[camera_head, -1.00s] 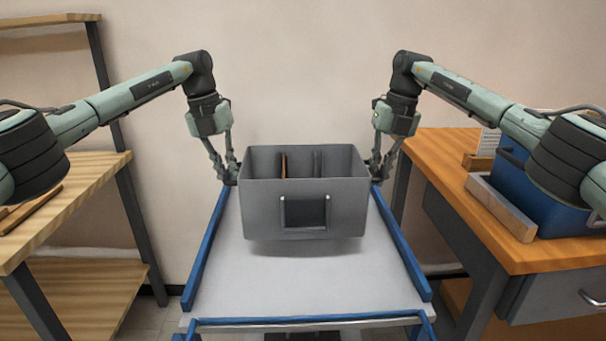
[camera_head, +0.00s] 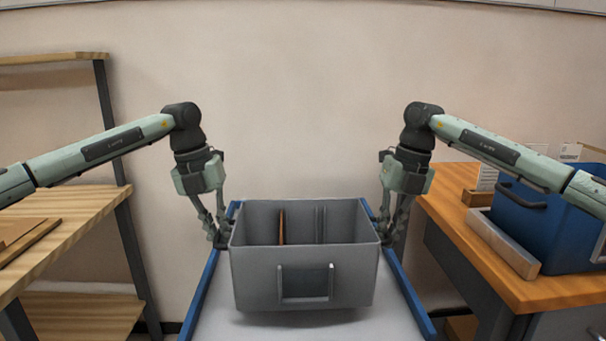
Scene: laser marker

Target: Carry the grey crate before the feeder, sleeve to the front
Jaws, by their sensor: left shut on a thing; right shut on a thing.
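The grey crate (camera_head: 252,275) is in the middle, upright, with its open top showing. Its inside has grey dividers and a thin brown upright piece (camera_head: 281,226). A rectangular sleeve frame (camera_head: 305,284) is on the face towards me. My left gripper (camera_head: 222,238) is shut on the crate's left side near the rim. My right gripper (camera_head: 387,236) is shut on its right side. The crate is over a pale cart top (camera_head: 385,318) with a dark shadow below it; I cannot tell how large any gap is. I cannot make out a feeder.
Blue rails (camera_head: 408,298) edge the cart. A wooden shelf (camera_head: 85,222) with brown boards stands at the left. A wooden bench (camera_head: 462,238) at the right holds a blue bin (camera_head: 540,225) and a pale block (camera_head: 500,245). Bare wall is behind.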

